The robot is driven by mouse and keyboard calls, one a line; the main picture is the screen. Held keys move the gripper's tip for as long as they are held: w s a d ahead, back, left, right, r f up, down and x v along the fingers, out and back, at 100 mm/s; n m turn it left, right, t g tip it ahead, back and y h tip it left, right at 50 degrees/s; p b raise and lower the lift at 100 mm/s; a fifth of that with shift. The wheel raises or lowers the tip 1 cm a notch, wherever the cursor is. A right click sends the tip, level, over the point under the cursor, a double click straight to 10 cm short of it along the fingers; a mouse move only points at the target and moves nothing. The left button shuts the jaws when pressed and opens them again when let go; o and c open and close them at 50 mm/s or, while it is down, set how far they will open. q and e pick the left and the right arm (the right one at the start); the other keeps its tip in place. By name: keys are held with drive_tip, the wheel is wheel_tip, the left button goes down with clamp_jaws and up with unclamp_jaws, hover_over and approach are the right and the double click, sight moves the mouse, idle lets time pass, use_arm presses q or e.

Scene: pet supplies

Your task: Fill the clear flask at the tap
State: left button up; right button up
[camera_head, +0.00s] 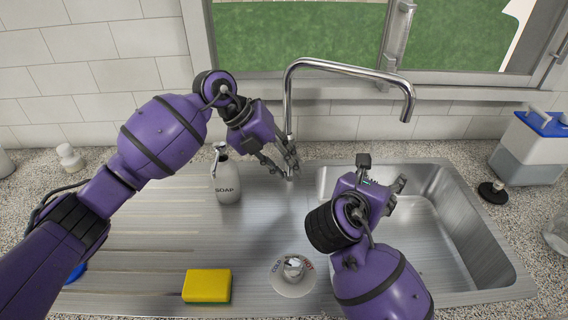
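The chrome tap (345,68) rises behind the sink, its spout arching right with the outlet above the basin. My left gripper (286,172) is beside the foot of the tap, fingers apart, with nothing seen between them; I cannot tell whether it touches the post. My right gripper (397,194) is over the left part of the basin (445,235). Its fingers are partly hidden by its own hand. A round COLD/HOT tap control (293,274) sits at the front of the steel counter. A clear glass vessel (557,236), cut off at the right edge, may be the flask.
A soap bottle (227,180) stands left of my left gripper. A yellow and green sponge (207,286) lies at the front. A dark plug (492,192) and a clear container with a blue lid (532,145) are at right. The drainboard between soap and sponge is clear.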

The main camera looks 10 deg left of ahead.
use_arm(q)
clamp_jaws()
drive_tip(key=shift+r, duration=0.1)
drive_tip(key=shift+w+a+r+n+g+h, duration=0.15)
drive_tip(key=shift+w+r+n+g, duration=0.25)
drive_tip(key=shift+r+g, duration=0.35)
drive_tip(key=shift+w+r+n+g+h, duration=0.25)
drive_tip(key=shift+w+r+g, duration=0.3)
drive_tip(key=shift+g, duration=0.45)
drive_tip(key=shift+w+a+r+n+g+h, duration=0.1)
drive_tip(key=shift+w+r+n+g, duration=0.25)
drive_tip(key=shift+r+g, duration=0.45)
drive_tip(key=shift+o, duration=1.3)
unclamp_jaws()
